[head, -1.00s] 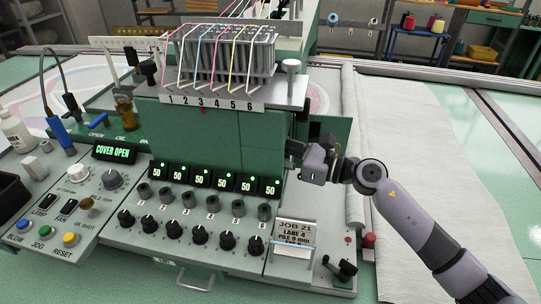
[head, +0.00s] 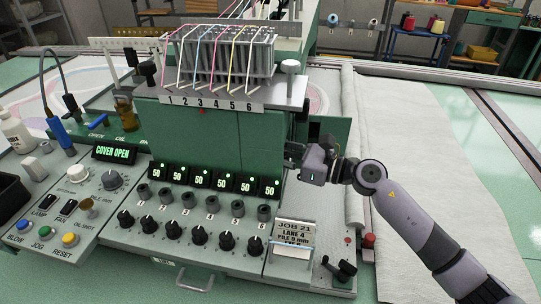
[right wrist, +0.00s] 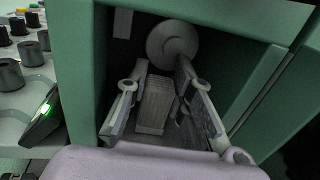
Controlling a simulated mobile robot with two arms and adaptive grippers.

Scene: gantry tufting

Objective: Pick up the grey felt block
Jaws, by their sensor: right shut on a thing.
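My right gripper (head: 294,155) reaches into the right side of the green machine head in the head view. In the right wrist view its two fingers (right wrist: 160,97) are inside a dark green-walled recess. A grey ribbed block (right wrist: 154,110), which looks like the grey felt block, sits between the fingers. The gripper is shut on it. The block cannot be seen in the head view because the machine housing hides it. My left gripper is not in view.
A pale round disc (right wrist: 173,42) is at the back of the recess, just beyond the fingertips. Green walls (right wrist: 258,85) stand close on both sides. A job card (head: 292,235) and crank handle (head: 340,268) lie below the arm. White cloth (head: 425,150) spreads to the right.

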